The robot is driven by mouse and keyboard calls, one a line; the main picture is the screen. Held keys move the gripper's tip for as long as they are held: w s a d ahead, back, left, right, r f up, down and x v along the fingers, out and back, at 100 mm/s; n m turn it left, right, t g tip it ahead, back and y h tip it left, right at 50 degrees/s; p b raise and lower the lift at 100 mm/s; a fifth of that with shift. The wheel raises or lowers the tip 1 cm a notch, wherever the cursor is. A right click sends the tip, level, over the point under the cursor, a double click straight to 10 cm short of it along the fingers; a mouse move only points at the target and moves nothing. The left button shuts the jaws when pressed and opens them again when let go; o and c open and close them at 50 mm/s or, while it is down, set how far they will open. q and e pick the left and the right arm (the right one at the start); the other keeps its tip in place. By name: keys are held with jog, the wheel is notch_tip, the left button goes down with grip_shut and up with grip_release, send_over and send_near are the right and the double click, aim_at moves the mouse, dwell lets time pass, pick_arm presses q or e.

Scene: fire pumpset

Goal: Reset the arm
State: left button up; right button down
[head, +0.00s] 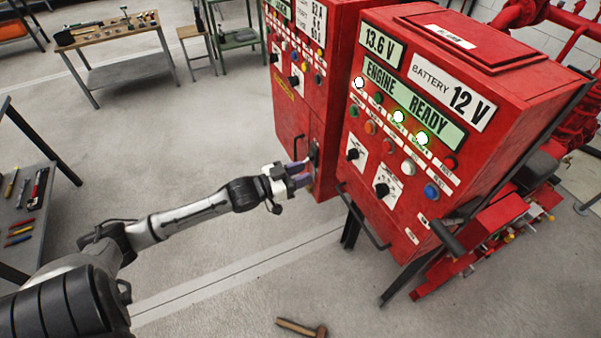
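My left arm reaches in from the lower left. Its gripper (303,176) is beside the lower front of the left red control cabinet (300,110), near a dark handle (314,155) on it. The two purplish fingers look apart, with nothing clearly between them. I cannot tell whether a fingertip touches the cabinet. My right gripper is not in view.
The right red cabinet (480,70) reads "ENGINE READY", with a protruding front bar (362,215). Red pump machinery stands at the right. A hammer (300,327) lies on the floor. A tool table (25,200) stands at the left, workbenches (115,35) behind. The floor between is open.

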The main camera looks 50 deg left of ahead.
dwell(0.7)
pick_arm(q)
jog(key=s+a+f+m+g+y, duration=0.1)
jog(key=s+f+m+g+y, duration=0.1)
jog(key=s+f+g+y, duration=0.55)
jog(key=s+d+f+n+g+h, duration=0.1)
jog(key=s+d+f+g+h, duration=0.15)
jog(key=s+d, duration=0.8)
jog(key=s+d+f+n+g+h, duration=0.15)
jog(key=s+d+f+g, duration=0.25)
jog(key=s+d, duration=0.6)
notch_tip(320, 180, up, 32)
jog(key=w+p, duration=0.1)
jog(key=p, duration=3.1)
jog(key=shift+w+d, duration=0.25)
jog(key=shift+w, duration=0.1)
